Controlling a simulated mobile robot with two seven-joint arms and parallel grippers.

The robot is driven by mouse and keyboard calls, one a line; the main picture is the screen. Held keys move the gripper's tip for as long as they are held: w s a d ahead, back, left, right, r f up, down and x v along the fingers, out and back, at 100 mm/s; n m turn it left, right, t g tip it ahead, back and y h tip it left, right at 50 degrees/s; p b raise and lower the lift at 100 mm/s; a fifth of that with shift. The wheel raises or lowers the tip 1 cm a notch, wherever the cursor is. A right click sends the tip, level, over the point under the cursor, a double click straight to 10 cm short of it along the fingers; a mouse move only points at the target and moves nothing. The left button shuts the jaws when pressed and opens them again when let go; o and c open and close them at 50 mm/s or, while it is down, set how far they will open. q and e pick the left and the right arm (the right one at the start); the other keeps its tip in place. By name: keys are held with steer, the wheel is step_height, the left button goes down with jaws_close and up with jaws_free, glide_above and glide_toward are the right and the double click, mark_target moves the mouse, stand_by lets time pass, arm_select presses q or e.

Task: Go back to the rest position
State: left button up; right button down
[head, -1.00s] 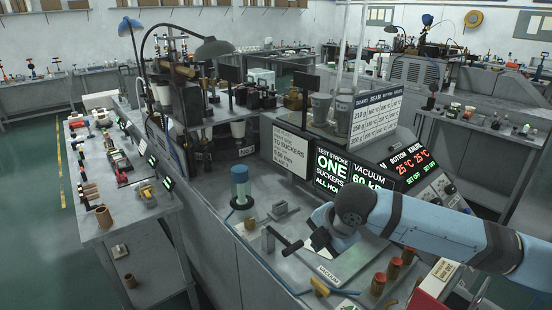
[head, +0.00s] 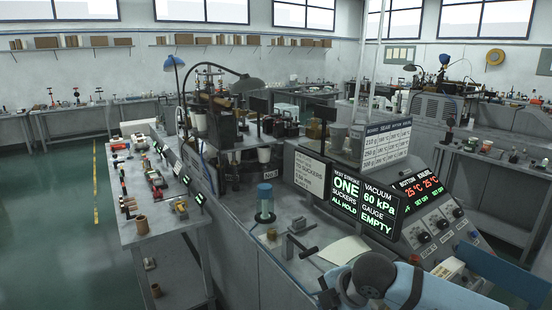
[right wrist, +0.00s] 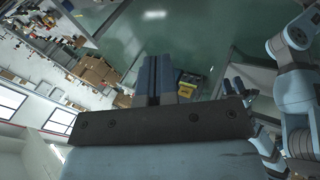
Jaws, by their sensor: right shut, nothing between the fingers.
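My right arm (head: 405,288) lies along the bottom edge of the head view, in front of the machine. Its gripper end, at about the picture's bottom middle, is partly cut off there. In the right wrist view my right gripper (right wrist: 155,82) is shut with nothing between its dark fingers. It points over green floor, clear of the bench. My left gripper does not show in the head view.
The machine (head: 262,262) carries a blue-topped cylinder (head: 265,200), a black-handled lever (head: 300,243) and a pale sheet (head: 345,250). Its display (head: 362,202) reads "EMPTY" under "GAUGE". A side bench (head: 170,238) with small parts stands left. Green floor (head: 55,230) is open beyond it.

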steer(key=s+a+f+m+t+y, duration=0.35)
steer(key=s+f+m, duration=0.35)
steer(key=f+m, duration=0.25)
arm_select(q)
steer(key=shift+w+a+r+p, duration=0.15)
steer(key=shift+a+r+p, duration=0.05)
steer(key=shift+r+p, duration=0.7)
arm_select(e)
steer(key=s+d+f+m+t+h, duration=0.1)
steer(key=s+d+f+m+h, duration=0.1)
steer(key=s+d+f+m, duration=0.3)
steer(key=s+d+f+m+t+h, duration=0.2)
steer(key=s+d+f+m, duration=0.3)
steer(key=s, duration=0.7)
step_height(320, 180, down, 4)
steer(key=d+h, duration=0.1)
steer(key=d, duration=0.1)
steer(key=shift+d+r+m, duration=0.15)
steer(key=shift+d+m, duration=0.15)
steer(key=shift+m, duration=0.05)
steer(key=shift+s, duration=0.1)
